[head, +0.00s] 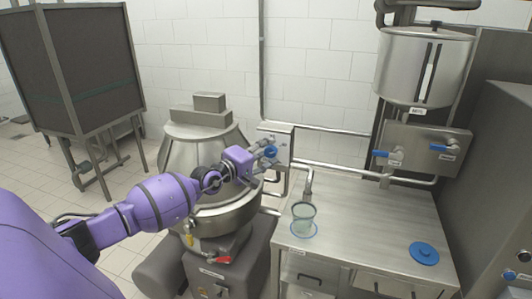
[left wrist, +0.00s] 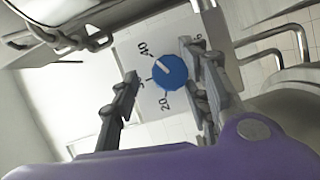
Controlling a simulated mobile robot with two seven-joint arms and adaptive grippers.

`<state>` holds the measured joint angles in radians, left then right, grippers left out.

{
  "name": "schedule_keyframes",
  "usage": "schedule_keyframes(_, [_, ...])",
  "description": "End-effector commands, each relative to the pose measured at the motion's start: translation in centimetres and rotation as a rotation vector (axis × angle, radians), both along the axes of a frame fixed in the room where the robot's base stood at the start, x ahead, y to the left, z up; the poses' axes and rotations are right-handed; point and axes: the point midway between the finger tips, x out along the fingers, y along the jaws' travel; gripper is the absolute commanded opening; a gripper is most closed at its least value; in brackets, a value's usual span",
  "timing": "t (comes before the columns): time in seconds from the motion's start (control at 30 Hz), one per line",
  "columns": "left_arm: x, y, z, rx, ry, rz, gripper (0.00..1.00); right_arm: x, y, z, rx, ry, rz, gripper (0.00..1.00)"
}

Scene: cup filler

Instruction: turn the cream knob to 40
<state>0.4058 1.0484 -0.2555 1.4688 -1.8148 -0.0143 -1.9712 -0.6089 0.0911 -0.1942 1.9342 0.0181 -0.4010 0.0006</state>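The dial knob (left wrist: 175,76) looks blue with a cream pointer mark, on a pale panel (left wrist: 120,62) with printed numbers. In the left wrist view the mark points toward the 40; a 20 is printed below it, and a partly hidden number lies between. The knob also shows as a small blue spot in the head view (head: 271,151). My left gripper (left wrist: 160,88) is open, with one finger on each side of the knob. A gap shows at the left finger; whether the right finger touches cannot be told. My right gripper is not in view.
A steel kettle (head: 183,149) stands behind my left arm. A steel counter (head: 358,215) holds a clear cup (head: 303,216) under a spout and a blue lid (head: 424,253). A tank (head: 410,70) with blue-handled taps hangs at the right. Pipes run beside the panel.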

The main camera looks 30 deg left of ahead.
Motion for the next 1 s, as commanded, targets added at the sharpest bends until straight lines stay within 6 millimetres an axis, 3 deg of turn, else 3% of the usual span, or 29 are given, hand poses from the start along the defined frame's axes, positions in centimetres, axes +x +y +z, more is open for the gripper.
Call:
schedule_keyframes(0.47, [-0.7, 0.1, -0.5, -0.002, 0.008, 0.000, 0.41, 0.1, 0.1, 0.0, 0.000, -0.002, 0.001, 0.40])
schedule_keyframes(1.0, [-9.9, 1.6, 0.1, 0.002, 0.007, 0.001, 0.41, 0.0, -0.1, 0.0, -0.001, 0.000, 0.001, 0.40])
